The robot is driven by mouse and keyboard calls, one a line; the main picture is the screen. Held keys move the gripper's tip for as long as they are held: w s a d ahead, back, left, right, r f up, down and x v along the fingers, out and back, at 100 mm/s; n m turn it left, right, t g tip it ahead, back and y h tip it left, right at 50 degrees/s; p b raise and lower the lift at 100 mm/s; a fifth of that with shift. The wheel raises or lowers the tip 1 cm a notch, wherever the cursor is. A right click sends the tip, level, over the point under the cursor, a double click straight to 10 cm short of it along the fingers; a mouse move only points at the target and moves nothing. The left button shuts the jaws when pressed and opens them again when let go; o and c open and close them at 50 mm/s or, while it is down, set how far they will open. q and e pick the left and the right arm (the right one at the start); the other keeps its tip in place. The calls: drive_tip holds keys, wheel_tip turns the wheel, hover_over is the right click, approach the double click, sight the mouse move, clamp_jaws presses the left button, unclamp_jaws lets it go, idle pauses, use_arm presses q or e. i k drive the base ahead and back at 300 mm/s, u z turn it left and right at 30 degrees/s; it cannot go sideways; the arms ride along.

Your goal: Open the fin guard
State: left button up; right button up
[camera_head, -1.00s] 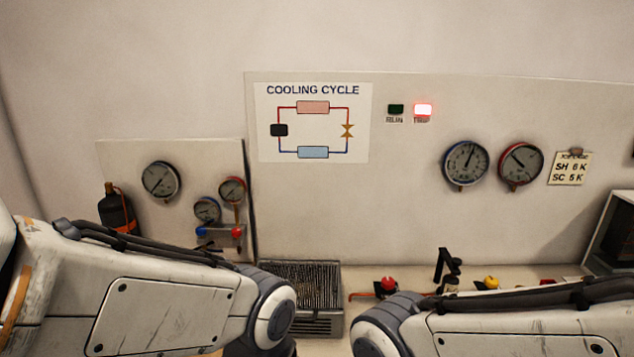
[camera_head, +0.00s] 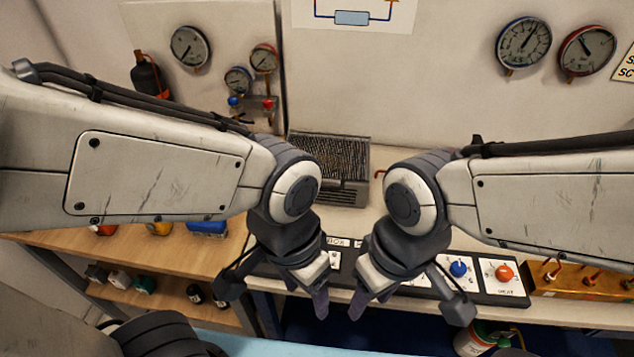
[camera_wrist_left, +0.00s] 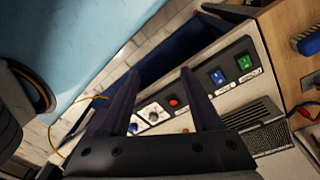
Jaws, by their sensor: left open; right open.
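A grey finned unit (camera_head: 330,150) with a dark finned top and a slotted front stands on the bench against the back wall. I cannot tell which part of it is the fin guard; my forearms stand close to both sides of it. The slotted front also shows in the left wrist view (camera_wrist_left: 248,115), beyond the fingers. My left gripper (camera_head: 305,291) points down over the bench's front edge, open and empty. In the left wrist view its two fingers (camera_wrist_left: 158,78) are spread. My right gripper (camera_head: 370,299) hangs beside it, also open and empty.
A control strip with a blue knob (camera_head: 458,269) and a red knob (camera_head: 504,273) runs along the bench front. A wooden side table (camera_head: 150,258) stands at left. Gauges (camera_head: 523,46) hang on the back wall. A brass block (camera_head: 580,280) sits at right.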

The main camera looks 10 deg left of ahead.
sight(343, 180)
drive_tip(key=z, duration=0.85)
drive_tip(key=k, duration=0.7)
drive_tip(key=u, duration=0.9)
drive_tip(key=i, duration=0.45)
drive_tip(key=z, duration=0.1)
